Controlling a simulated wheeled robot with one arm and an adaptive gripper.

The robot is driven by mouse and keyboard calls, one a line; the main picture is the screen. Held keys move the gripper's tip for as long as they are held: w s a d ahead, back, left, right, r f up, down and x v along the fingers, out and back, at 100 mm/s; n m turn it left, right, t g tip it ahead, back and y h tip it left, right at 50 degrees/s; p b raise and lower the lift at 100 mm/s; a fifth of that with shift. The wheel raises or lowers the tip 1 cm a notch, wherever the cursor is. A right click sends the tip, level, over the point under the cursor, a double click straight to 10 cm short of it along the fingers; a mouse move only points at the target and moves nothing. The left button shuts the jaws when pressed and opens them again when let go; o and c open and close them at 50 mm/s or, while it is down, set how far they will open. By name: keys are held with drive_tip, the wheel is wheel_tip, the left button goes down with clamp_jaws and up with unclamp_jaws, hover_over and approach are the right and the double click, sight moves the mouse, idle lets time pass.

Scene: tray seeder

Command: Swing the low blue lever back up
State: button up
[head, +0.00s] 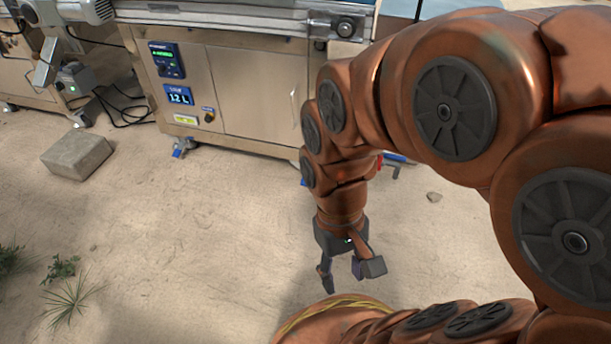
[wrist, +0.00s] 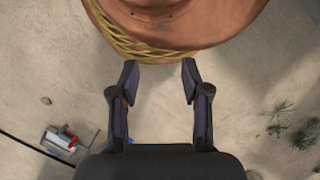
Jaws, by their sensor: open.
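My gripper (head: 348,273) hangs open and empty above the sand, in front of the steel cabinet and apart from it. In the wrist view its two fingers (wrist: 160,82) are spread with nothing between them. A small blue part (head: 182,148) sits low at the cabinet's left front foot. Another blue piece (head: 401,158), beside a red one, shows low behind my arm on the right, mostly hidden. I cannot tell which of these is the lever, or how it is tilted. A blue speck (wrist: 130,140) shows beyond my gripper's left finger in the wrist view.
The steel cabinet (head: 265,90) stands at the back. A concrete block (head: 77,155) lies left, near a black cable (head: 110,112). Plants (head: 72,300) grow at lower left. A small stone (head: 433,197) lies right. Sand between is clear. A metal piece with red (wrist: 62,142) shows in the wrist view.

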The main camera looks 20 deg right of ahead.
drive_tip(key=w+d+f+m+t+b, duration=0.1)
drive_tip(key=w+f+t, duration=0.3)
drive_tip(key=w, duration=1.1)
drive_tip(key=w+f+m+t+b, duration=0.15)
drive_tip(key=w+f, duration=0.45)
drive_tip(key=w, duration=0.9)
drive_tip(key=w+d+f+m+t+h+b, duration=0.1)
drive_tip(key=w+d+f+t, duration=0.25)
drive_tip(key=w+f, duration=0.45)
drive_tip(key=w+d+f+m+t+h+b, duration=0.15)
drive_tip(key=w+d+f, duration=0.35)
drive_tip(key=w, duration=0.8)
drive_tip(key=w+d+f+m+t+h, duration=0.1)
drive_tip(key=w+d+f+t+h, duration=0.1)
drive_tip(key=w+d+f, duration=0.4)
drive_tip(key=w+d+f+t+h, duration=0.1)
drive_tip(key=w+d+f+t, duration=0.2)
drive_tip(key=f, duration=0.4)
drive_tip(key=s+d+f+m+t+h+b, duration=0.25)
drive_tip(key=s+d+f+h, duration=0.35)
drive_tip(key=d+f, duration=0.45)
drive_tip(key=w+d+f+b, duration=0.1)
drive_tip(key=w+d+b, duration=0.2)
drive_tip(key=w+b, duration=0.1)
drive_tip(key=shift+w+d+f+g, duration=0.2)
drive_tip(key=shift+w+g, duration=0.2)
drive_tip(key=shift+w, duration=0.3)
